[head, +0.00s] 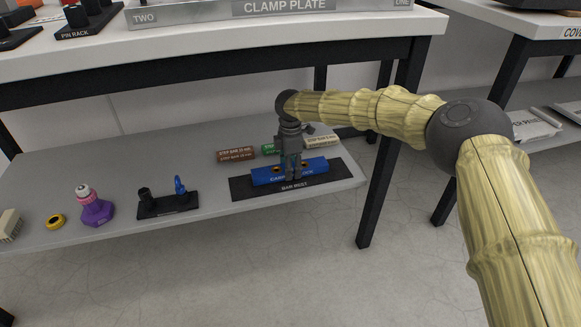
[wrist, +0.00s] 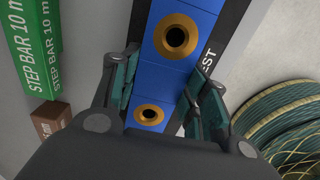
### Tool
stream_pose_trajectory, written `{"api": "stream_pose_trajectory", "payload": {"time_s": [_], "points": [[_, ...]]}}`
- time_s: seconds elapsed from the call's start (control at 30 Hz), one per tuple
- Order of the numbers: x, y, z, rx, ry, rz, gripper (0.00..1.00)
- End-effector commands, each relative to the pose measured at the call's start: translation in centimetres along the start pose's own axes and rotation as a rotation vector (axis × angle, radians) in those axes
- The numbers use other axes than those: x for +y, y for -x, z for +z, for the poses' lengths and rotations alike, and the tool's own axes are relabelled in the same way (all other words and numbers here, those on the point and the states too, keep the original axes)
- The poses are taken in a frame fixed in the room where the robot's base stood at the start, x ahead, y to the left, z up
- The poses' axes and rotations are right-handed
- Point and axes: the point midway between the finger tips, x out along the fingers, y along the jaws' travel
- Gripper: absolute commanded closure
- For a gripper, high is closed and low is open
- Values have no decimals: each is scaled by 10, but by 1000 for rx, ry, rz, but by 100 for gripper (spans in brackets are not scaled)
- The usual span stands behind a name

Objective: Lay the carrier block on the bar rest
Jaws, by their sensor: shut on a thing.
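The carrier block (head: 262,176) is a long blue block with brass-ringed holes. In the head view it is at the black bar rest (head: 240,190) on the grey lower shelf, lying lengthwise along it. Whether it touches the rest or is just above it I cannot tell. My gripper (head: 290,176) points down and is shut on the block near its middle. In the wrist view the block (wrist: 166,72) runs between my two fingers (wrist: 158,95), with two brass holes visible.
Step bars, brown (head: 236,155), green (head: 268,149) and cream (head: 322,142), lie behind the rest. To the left are a black holder (head: 168,204), a purple bottle (head: 97,212) and a yellow ring (head: 56,221). The tabletop (head: 250,32) overhangs the shelf; a black table leg (head: 380,185) stands to the right.

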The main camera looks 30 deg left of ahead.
Motion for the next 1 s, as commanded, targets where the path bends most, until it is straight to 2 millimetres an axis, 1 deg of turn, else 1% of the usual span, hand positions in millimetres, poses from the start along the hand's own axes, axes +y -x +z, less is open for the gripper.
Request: {"api": "stream_pose_trajectory", "payload": {"time_s": [0.9, 0.93, 1.0], "points": [[0, -8, 0, 0, 0, 1, 100], [0, -8, 0, 0, 0, 1, 50], [0, -8, 0, 0, 0, 1, 37]]}}
